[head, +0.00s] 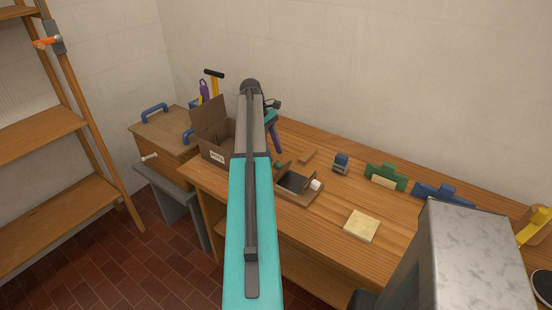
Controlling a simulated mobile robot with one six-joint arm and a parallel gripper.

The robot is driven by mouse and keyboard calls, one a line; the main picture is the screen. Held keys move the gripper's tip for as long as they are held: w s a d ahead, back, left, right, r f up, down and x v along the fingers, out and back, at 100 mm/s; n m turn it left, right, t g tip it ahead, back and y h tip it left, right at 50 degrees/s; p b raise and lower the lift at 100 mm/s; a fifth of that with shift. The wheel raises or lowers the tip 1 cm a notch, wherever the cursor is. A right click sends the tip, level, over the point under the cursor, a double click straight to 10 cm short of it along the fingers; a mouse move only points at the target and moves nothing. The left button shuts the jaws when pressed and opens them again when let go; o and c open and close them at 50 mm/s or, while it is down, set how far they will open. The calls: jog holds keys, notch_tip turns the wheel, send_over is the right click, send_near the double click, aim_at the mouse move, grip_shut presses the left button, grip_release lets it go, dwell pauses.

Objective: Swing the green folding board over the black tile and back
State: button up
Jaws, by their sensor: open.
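The black tile (291,182) lies in a low wooden tray (299,198) on the bench, to the right of my arm. A small green piece (279,165) shows at the tray's back left edge. It may be part of the green folding board, but it is too small to tell, and my arm hides what lies left of it. My gripper (275,139) is small and partly hidden behind my arm. It is open, above the bench and behind the tray, apart from the green piece as far as I can see. A white round piece (315,185) sits at the tray's right side.
An open cardboard box (217,151) stands left of my arm. A wood block (308,156), a small blue item (341,163), a green block-like tool (386,176) and a blue one (443,194) line the wall side. A pale yellow pad (361,226) lies in front, with bare bench around it.

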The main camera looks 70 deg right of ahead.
aim_at(277, 163)
jog(key=shift+p+x, duration=0.35)
jog(key=shift+x, duration=1.55)
jog(key=shift+c, duration=0.2)
grip_shut()
